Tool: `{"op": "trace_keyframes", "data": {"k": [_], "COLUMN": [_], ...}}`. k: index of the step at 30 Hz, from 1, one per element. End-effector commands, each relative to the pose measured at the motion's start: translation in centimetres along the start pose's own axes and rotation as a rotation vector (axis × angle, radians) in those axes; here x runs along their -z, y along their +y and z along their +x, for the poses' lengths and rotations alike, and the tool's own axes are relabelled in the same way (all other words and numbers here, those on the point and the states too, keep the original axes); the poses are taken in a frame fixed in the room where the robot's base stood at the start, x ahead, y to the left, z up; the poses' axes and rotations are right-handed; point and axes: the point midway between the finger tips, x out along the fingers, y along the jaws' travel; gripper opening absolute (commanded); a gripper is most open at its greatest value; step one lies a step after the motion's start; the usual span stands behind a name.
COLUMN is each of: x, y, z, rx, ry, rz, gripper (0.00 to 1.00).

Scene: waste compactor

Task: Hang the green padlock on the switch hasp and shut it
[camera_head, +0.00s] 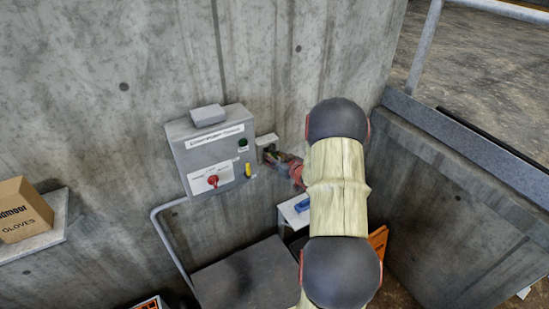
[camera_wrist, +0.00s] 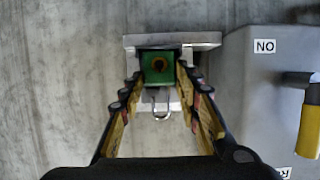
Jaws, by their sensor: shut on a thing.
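The green padlock (camera_wrist: 153,77) is between my fingertips in the wrist view, its round dark keyhole facing the camera. Its metal shackle (camera_wrist: 161,107) shows below the body in that view, in front of a pale bracket; whether it passes through or hooks on anything is unclear. My gripper (camera_wrist: 160,70) is shut on the padlock, close to the wall. In the head view my gripper (camera_head: 273,157) is just right of the grey control box, and the padlock is barely discernible. The red switch (camera_head: 212,181) is on the box front; its hasp is too small to make out.
The pale bracket (camera_wrist: 207,38) lies behind the padlock. A glove carton (camera_head: 22,210) stands on a ledge at left. A conduit (camera_head: 165,236) runs below the box.

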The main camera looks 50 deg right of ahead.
Motion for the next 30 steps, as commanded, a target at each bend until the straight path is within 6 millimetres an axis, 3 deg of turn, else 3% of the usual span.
{"op": "trace_keyframes", "data": {"k": [9,10,20,30], "x": [-0.12,-0.12,-0.11,-0.15], "y": [0.01,0.01,0.0,-0.01], "z": [0.04,0.04,0.04,0.04], "rx": [0.0,0.0,0.0,0.0], "ry": [0.0,0.0,0.0,-0.001], "rz": [0.0,0.0,0.0,0.0], "gripper": [0.13,0.34,0.53,0.51]}}
